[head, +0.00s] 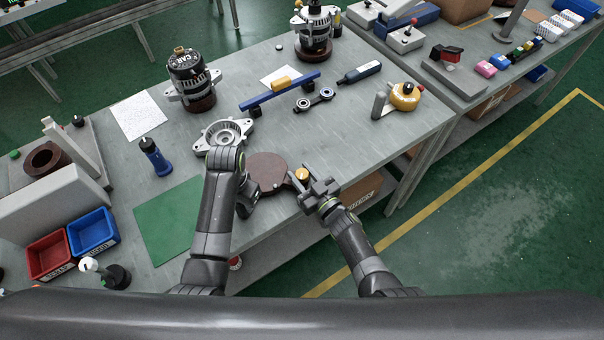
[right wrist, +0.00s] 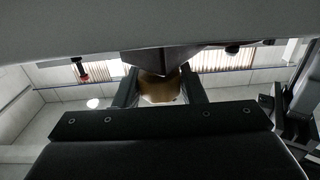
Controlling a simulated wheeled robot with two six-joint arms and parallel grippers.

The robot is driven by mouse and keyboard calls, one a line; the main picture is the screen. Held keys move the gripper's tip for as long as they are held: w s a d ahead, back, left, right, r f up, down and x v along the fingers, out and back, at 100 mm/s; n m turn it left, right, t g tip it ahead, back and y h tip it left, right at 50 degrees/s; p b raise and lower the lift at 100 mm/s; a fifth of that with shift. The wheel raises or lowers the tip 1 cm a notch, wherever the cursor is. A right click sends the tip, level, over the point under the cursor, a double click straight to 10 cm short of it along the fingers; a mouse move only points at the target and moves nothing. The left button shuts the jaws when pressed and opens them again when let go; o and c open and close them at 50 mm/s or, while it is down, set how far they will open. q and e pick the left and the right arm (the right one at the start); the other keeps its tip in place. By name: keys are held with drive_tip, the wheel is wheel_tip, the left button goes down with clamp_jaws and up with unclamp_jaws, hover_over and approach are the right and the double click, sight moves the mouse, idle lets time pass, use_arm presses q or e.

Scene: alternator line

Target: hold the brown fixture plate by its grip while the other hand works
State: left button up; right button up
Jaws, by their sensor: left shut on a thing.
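The brown fixture plate (head: 267,167) is a round disc lying near the front edge of the bench. My left gripper (head: 246,204) is at the plate's near-left edge and is shut on its grip, which the gripper and arm mostly hide. My right gripper (head: 306,183) is at the plate's right edge, beside a small brass-coloured knob (head: 302,174). In the right wrist view its two fingers stand apart on either side of a brass-coloured round part (right wrist: 160,90); I see no clear contact.
A silver alternator housing (head: 228,133) sits just behind the plate. Bare bench lies right of the plate.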

drive_tip(key=c, duration=0.5)
drive_tip(key=shift+o, duration=0.2)
drive_tip(key=shift+n+g+y, duration=0.3)
drive_tip(key=shift+y, duration=0.1)
drive_tip(key=shift+w+n+g+y, duration=0.1)
drive_tip(key=shift+n+g+y, duration=2.1)
drive_tip(key=shift+n+g, duration=0.1)
drive_tip(key=shift+g, duration=0.5)
drive_tip(key=shift+n+g+y, duration=0.3)
drive_tip(key=shift+g, duration=0.1)
drive_tip(key=o, duration=1)
drive_tip(key=shift+d, duration=0.1)
